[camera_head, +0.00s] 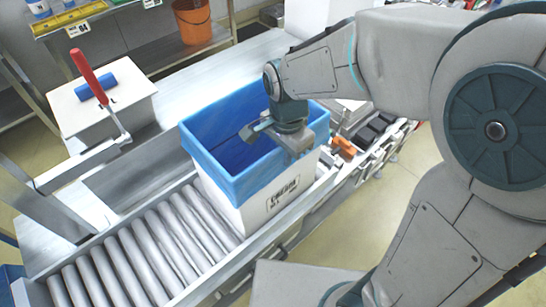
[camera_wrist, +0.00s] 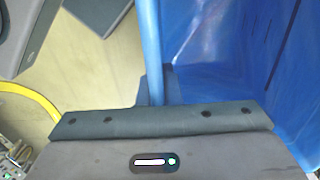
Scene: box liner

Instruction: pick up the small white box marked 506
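I cannot make out a small white box marked 506 in either view. A large white box (camera_head: 262,208) with dark lettering on its front stands on the rollers. A blue liner (camera_head: 208,152) lines it and is folded over its rim. My gripper (camera_head: 293,140) is over the right part of this box, at the rim. In the wrist view, the blue rim (camera_wrist: 151,40) runs up to my fingers (camera_wrist: 158,88), which sit close by it. Whether they grip the rim is not clear.
A roller conveyor (camera_head: 150,255) runs to the lower left. A white block (camera_head: 103,108) with a blue roll (camera_head: 96,85) on it stands at the left, beside a red-handled lever (camera_head: 92,78). An orange bucket (camera_head: 193,22) is at the back. Dark and orange items lie right of the box.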

